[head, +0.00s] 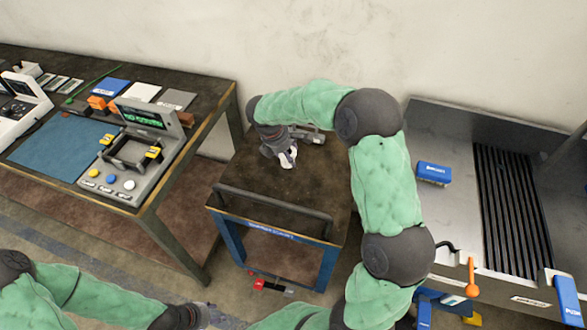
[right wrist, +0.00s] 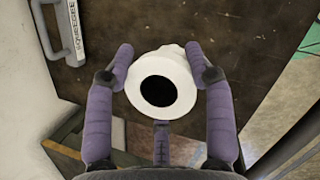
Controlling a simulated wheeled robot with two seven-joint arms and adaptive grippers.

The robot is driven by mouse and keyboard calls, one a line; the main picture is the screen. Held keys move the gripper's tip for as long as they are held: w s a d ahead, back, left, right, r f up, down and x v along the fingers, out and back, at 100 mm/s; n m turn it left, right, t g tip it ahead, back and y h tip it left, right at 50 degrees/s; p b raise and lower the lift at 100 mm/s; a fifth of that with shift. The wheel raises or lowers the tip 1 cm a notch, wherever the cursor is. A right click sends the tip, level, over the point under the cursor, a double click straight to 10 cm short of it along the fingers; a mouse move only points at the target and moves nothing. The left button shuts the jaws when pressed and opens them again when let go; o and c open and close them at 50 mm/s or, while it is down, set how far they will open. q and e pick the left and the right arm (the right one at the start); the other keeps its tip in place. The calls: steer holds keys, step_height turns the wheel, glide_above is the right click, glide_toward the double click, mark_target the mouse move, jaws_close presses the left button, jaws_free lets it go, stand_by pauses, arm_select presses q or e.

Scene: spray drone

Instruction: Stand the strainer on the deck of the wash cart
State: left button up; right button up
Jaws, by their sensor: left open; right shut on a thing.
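The strainer (right wrist: 178,68) is a white round piece with a dark round opening facing the wrist camera. My right gripper (right wrist: 161,72) is shut on it, with purple fingers on both sides. In the head view the strainer (head: 288,159) shows partly under my right gripper (head: 282,150), over the dark brown deck of the wash cart (head: 250,175). Whether its base touches the deck cannot be told. My left gripper (head: 196,313) is open at the bottom edge of the head view, partly cut off and away from the cart.
A grey squeegee (right wrist: 62,30) lies on the deck near the strainer; it also shows in the head view (head: 312,137). A black rail (head: 272,212) runs along the cart's front. A workbench (head: 55,160) stands left. A metal sink unit with a blue box (head: 434,173) stands right.

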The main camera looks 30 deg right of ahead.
step_height(320, 180, down, 10)
steer(key=b, duration=0.3)
steer(key=shift+r+b, duration=0.1)
steer(key=shift+b, duration=0.25)
steer(key=o, duration=1.2)
steer(key=p+v, duration=0.4)
steer(key=v, duration=0.8)
